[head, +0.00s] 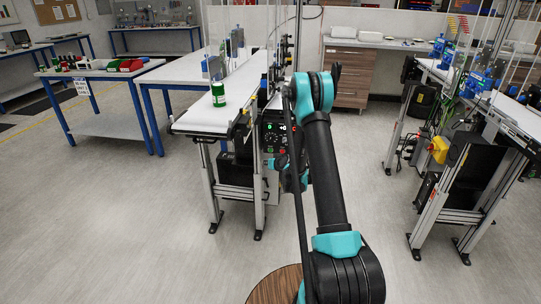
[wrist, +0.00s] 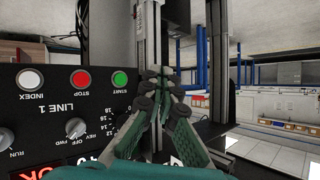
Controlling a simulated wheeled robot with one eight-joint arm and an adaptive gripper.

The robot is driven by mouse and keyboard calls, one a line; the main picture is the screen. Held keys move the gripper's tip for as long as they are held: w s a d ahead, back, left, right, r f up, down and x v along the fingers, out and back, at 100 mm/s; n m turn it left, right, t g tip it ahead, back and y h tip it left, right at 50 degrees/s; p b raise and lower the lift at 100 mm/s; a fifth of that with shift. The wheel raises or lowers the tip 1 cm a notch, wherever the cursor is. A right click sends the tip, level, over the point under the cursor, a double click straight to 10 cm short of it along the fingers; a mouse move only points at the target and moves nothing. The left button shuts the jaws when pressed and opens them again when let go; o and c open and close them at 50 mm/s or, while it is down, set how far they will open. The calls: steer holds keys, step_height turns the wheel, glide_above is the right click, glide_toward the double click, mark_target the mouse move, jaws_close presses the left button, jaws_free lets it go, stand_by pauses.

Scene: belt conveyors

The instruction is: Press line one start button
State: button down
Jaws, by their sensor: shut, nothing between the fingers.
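The line 1 control panel (wrist: 50,110) shows upside down at the left of the wrist view, with its "LINE 1" label readable. The green start button (wrist: 120,79) is nearest my gripper, with the red stop button (wrist: 80,79) and white index button (wrist: 30,79) further left. My gripper (wrist: 160,73) is shut and empty. Its tips appear just right of the start button; I cannot tell whether they touch the panel. In the head view the panel (head: 274,138) is partly hidden by my arm, and the fingertips cannot be made out.
Knobs (wrist: 75,127) sit on the panel beside the buttons. In the head view, the line's belt (head: 205,118) carries a green bottle (head: 218,95). The floor between the conveyors (head: 375,150) is clear.

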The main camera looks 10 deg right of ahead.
mark_target(270, 151)
steer(key=shift+f, duration=0.2)
stand_by(0.3)
steer(key=w+d, duration=0.2)
steer(key=w, duration=0.6)
steer(key=shift+w+d, duration=0.15)
steer(key=shift+d, duration=0.2)
steer(key=shift+w, duration=0.1)
stand_by(1.2)
steer(key=shift+w+d, duration=0.1)
steer(key=shift+w, duration=0.2)
